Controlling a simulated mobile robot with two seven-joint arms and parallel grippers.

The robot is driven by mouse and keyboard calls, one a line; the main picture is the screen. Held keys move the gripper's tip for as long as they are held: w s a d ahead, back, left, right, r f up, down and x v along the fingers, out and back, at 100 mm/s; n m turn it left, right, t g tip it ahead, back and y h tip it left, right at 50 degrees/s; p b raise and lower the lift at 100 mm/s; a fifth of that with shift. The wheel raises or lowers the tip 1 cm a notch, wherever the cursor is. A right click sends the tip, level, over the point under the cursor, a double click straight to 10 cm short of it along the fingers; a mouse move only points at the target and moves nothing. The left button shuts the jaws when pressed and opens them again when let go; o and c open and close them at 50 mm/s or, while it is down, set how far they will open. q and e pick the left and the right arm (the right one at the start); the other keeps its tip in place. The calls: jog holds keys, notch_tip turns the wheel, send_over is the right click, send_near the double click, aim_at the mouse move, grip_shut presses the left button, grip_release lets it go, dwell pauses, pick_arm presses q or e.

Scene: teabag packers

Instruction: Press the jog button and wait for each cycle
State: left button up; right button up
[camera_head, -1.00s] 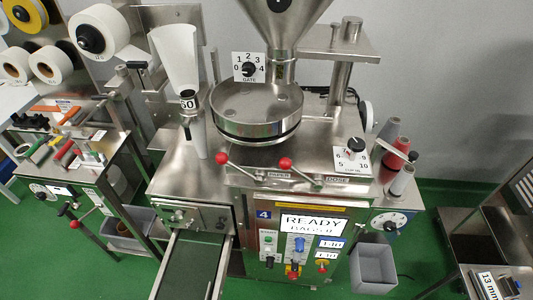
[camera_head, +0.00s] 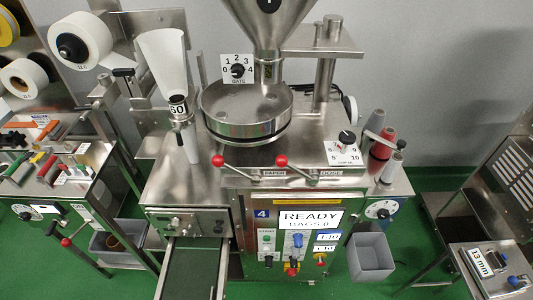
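The teabag packer stands in the middle, with a steel hopper (camera_head: 268,35) above a round dosing pan (camera_head: 245,112). Its front display (camera_head: 310,220) reads "READY" with a line that looks like "BAGS 0" below. Under the display is a control panel (camera_head: 292,248) with green, white, blue and red controls. The label at its upper left reads START; I cannot tell which control is the jog button. A chute (camera_head: 190,270) runs down at the front. Neither of my grippers is in view.
Paper rolls (camera_head: 80,40) and a tool bench (camera_head: 60,170) stand at the left. A grey bin (camera_head: 370,257) sits on the green floor right of the panel. A steel stand labelled "13 mm" (camera_head: 480,262) is at the far right. Green floor is open between them.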

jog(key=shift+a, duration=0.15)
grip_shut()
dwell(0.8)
